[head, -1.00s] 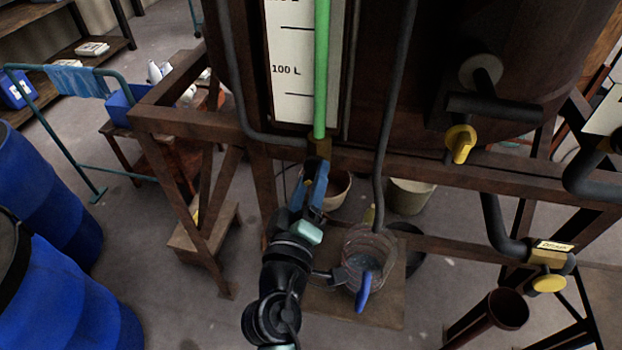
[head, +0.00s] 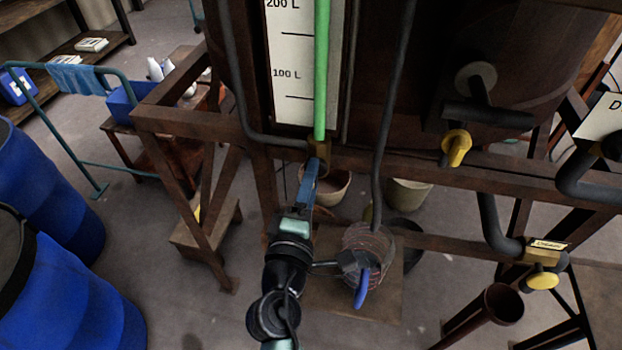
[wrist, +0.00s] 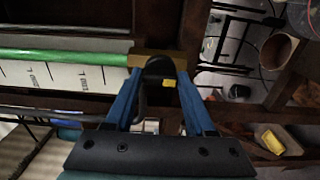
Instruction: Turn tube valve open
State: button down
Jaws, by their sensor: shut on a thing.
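The tube valve is a brass block with a dark handle at the lower end of the green sight tube (head: 321,70). In the head view its brass body (head: 320,150) shows just above my gripper (head: 316,167). In the wrist view the brass body (wrist: 143,60) meets the end of the green tube (wrist: 60,56). The black valve handle (wrist: 158,70), with a small yellow mark, sits between the blue fingers of my gripper (wrist: 160,84). My gripper is shut on this handle. My fingers hide the handle in the head view.
A brown frame beam (head: 420,165) runs beside the valve. A dark hose (head: 390,110) hangs at its right, above a coiled clear hose (head: 368,250). Yellow-handled valves (head: 456,148) are farther right. Blue drums (head: 70,290) stand at lower left.

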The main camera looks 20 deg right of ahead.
dwell(0.5)
jog(key=shift+c, duration=1.2)
grip_release()
jog(key=shift+s+a, duration=0.1)
jog(key=b+v, duration=0.4)
jog(key=v, duration=0.8)
jog(key=shift+s+a, duration=0.25)
jog(key=shift+s, duration=0.05)
